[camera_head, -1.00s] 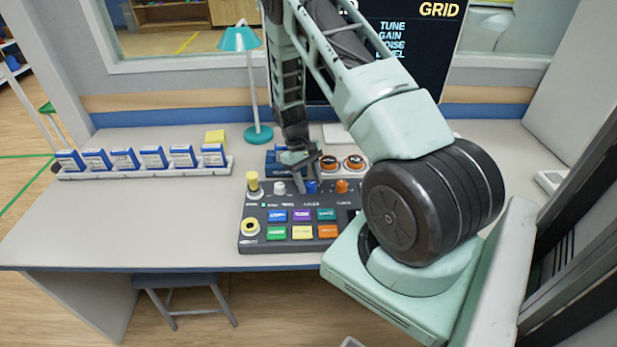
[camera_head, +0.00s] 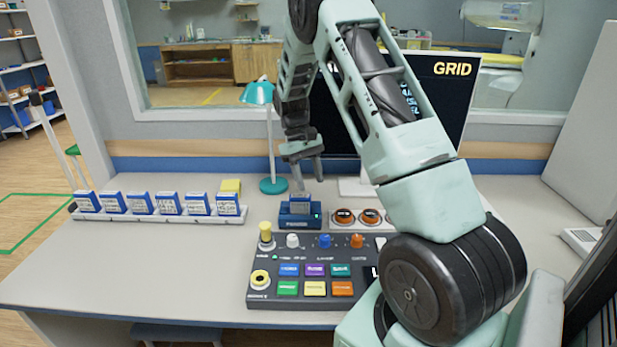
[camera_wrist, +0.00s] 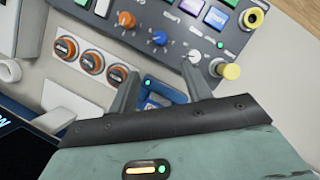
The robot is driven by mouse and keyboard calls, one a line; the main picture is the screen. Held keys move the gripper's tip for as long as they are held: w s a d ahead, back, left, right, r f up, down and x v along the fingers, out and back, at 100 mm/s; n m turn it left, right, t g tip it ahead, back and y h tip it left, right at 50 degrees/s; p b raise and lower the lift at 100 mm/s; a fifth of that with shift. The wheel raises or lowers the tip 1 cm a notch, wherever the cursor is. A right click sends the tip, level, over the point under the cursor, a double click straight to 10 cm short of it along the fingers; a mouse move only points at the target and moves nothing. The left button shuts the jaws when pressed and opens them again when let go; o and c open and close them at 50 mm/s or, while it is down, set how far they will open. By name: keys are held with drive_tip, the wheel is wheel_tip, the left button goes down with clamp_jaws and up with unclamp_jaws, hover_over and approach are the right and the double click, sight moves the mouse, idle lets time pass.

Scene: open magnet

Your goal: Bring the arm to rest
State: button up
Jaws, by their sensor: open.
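My gripper (camera_head: 308,176) hangs at the end of my arm above the back of the desk, in front of the dark screen. In the wrist view my gripper (camera_wrist: 161,88) has its two fingers spread apart with nothing held between them. Below the fingertips in the head view is a small blue device (camera_head: 300,218) with a blue and white cartridge in it. In the wrist view part of this device (camera_wrist: 158,99) shows between the fingers, with a green light; the rest is hidden by the gripper.
A dark control panel (camera_head: 262,295) with knobs and coloured buttons lies at the front. A row of blue cartridges (camera_head: 168,203) stands in a white rack at left. A teal lamp (camera_head: 270,140) and the screen (camera_head: 455,100) stand close to my arm. The front-left desk is clear.

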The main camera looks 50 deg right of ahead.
drive_tip(key=shift+w+r, duration=0.1)
drive_tip(key=shift+r, duration=0.2)
idle(0.4)
drive_tip(key=s+a+r+n+t, duration=0.1)
drive_tip(key=a+r+n, duration=0.1)
drive_tip(key=a, duration=0.8)
drive_tip(key=s+a+r+n+t, duration=0.1)
drive_tip(key=s+a+r, duration=0.1)
drive_tip(key=a, duration=0.7)
drive_tip(key=s+a+r+n, duration=0.1)
drive_tip(key=a+r+n, duration=0.15)
drive_tip(key=a, duration=0.75)
drive_tip(key=s+a+n+t, duration=0.1)
drive_tip(key=s+a+n, duration=0.1)
drive_tip(key=s+a, duration=0.4)
drive_tip(key=s+a+r+n+t, duration=0.1)
drive_tip(key=s+a, duration=0.5)
drive_tip(key=s, duration=0.8)
drive_tip(key=shift+s+a+n, duration=0.15)
drive_tip(key=shift+a+n, duration=0.25)
drive_tip(key=shift+n, duration=0.25)
drive_tip(key=shift+r, duration=0.1)
